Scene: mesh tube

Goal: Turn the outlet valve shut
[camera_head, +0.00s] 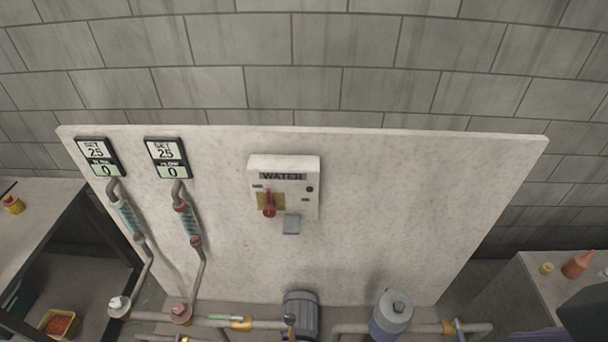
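Pipes run along the bottom edge in the head view. A valve with a yellow body (241,323) and a green lever lying along the pipe sits on the left pipe. I cannot tell from labels which one is the outlet valve. A small brass-coloured fitting (290,321) stands in front of the dark grey motor (301,310). The picture's bottom edge cuts off the lower pipework. Neither of my grippers shows.
A pale upright panel (400,220) carries a "WATER" switch box (284,186) with a red handle, and two displays (97,158) reading SET 25 and 0. A grey-blue tank (391,315) stands between motor and right valve. Benches flank the panel; a red bottle (577,264) stands right.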

